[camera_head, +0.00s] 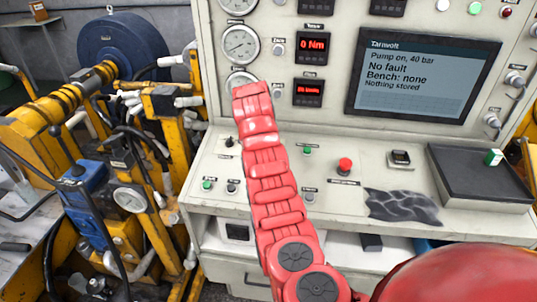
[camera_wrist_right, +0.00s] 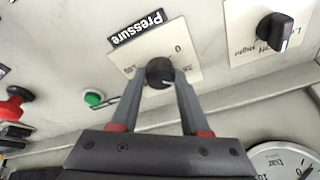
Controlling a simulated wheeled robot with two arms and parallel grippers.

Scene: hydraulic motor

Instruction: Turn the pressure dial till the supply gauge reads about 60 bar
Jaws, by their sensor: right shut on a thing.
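The pressure dial (camera_wrist_right: 158,69) is a small black round knob on a white plate under a "Pressure" label in the right wrist view. My right gripper (camera_wrist_right: 160,83) is shut on it, one finger on each side. In the head view my red right arm reaches the panel and hides the dial and the gripper. Two round gauges (camera_head: 240,44) (camera_head: 238,5) and a third, partly hidden gauge (camera_head: 238,80) stand on the upright panel. I cannot tell which is the supply gauge. The screen (camera_head: 424,78) reads "Pump on, 40 bar" and "No fault". My left gripper is out of view.
In the wrist view a black selector switch (camera_wrist_right: 276,31), a green button (camera_wrist_right: 94,98), a red mushroom button (camera_wrist_right: 12,105) and part of a gauge (camera_wrist_right: 285,162) surround the dial. A black tray (camera_head: 480,190) lies right on the console. Yellow machinery (camera_head: 70,105) stands left.

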